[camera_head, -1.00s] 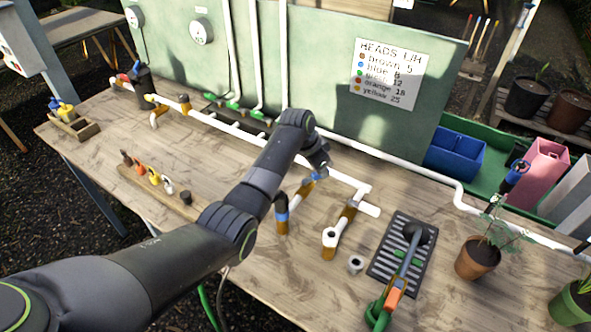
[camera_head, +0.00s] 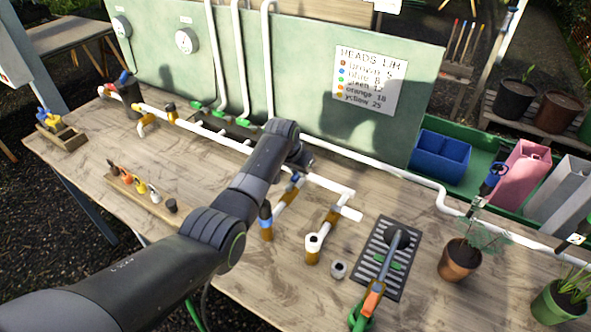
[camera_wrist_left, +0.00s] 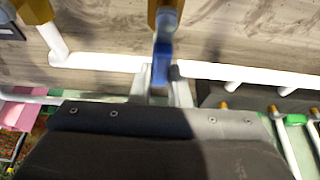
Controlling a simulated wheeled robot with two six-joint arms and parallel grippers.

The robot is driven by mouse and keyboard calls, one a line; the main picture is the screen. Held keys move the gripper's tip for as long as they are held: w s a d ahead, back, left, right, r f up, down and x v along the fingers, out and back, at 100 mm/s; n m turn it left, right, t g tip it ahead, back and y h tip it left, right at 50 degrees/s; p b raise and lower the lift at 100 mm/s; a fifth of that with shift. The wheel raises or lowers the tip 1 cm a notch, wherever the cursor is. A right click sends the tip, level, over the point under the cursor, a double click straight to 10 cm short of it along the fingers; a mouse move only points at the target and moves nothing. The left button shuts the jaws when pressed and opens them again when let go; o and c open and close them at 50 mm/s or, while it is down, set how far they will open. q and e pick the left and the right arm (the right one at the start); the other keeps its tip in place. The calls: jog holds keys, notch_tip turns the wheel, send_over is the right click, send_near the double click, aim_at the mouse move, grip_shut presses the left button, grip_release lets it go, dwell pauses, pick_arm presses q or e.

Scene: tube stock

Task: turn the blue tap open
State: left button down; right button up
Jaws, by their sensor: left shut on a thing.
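The blue tap (camera_head: 296,179) has a small blue lever on a branch of white and brown pipe in the middle of the bench. In the left wrist view the blue lever (camera_wrist_left: 163,50) points down between the fingertips, below a brown pipe fitting. My left gripper (camera_head: 303,165) is at the tap, its fingers shut on the lever. My own wrist hides part of the fingers in the head view. In the left wrist view the fingers (camera_wrist_left: 160,82) show on both sides of the lever. My right gripper is not in view.
A brown upright outlet with a blue band (camera_head: 266,216) and a white-topped one (camera_head: 313,243) stand nearby. A dark drain grate (camera_head: 383,262) lies to the right with a hose nozzle (camera_head: 372,300) across it. A green panel (camera_head: 300,85) rises behind.

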pick_arm(q)
jog(key=shift+r, duration=0.1)
jog(key=c, duration=1.4)
grip_release()
jog(key=shift+o, duration=0.2)
jog(key=shift+s+a+r, duration=0.1)
jog(key=shift+s+r, duration=0.05)
jog(key=shift+r, duration=0.3)
jog(key=b+v, duration=0.2)
jog(key=v, duration=1.4)
jog(key=shift+r, duration=0.2)
